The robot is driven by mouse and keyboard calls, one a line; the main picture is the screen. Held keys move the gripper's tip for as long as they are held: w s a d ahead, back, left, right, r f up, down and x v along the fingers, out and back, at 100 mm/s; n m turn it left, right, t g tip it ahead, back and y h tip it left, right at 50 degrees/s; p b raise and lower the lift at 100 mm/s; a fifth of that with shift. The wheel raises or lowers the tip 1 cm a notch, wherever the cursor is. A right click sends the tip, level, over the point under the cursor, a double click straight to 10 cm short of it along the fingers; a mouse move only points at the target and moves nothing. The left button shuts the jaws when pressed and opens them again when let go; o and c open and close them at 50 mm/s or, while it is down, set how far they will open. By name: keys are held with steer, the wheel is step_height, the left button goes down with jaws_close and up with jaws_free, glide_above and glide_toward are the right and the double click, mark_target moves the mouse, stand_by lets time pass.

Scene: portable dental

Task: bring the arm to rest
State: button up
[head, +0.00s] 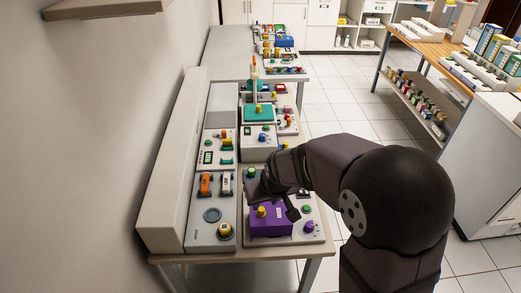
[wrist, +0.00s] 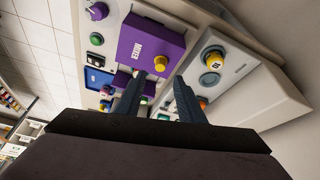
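My arm reaches in from the right in the head view, and its dark gripper (head: 277,201) is over the near end of the bench, by a purple box with a yellow knob (head: 271,221). In the wrist view my gripper (wrist: 158,90) has its two fingers apart, with nothing held between them. The purple box (wrist: 146,47) lies beyond the fingertips there, with its yellow knob to the right. In the head view the gripper hides part of the panel behind the purple box.
The bench (head: 186,257) carries several panels with knobs, switches and buttons. A grey panel (head: 205,232) with a yellow knob is left of the purple box. A wall stands at left. A wooden table (head: 429,47) with boxes is at right, with open tiled floor between.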

steer(key=s+d+f+g+h, duration=0.1)
steer(key=s+d+f+g, duration=0.15)
steer(key=s, duration=0.55)
steer(key=s+d+f+g, duration=0.2)
steer(key=s+d+g, duration=0.1)
steer(key=s, duration=0.6)
steer(key=s+d+r+m+t, duration=0.1)
steer(key=s+d+r+m, duration=0.1)
steer(key=d, duration=0.3)
steer(key=shift+s+r+m, duration=0.15)
steer(key=shift+r+m, duration=0.3)
steer(key=shift+m, duration=0.05)
stand_by(0.6)
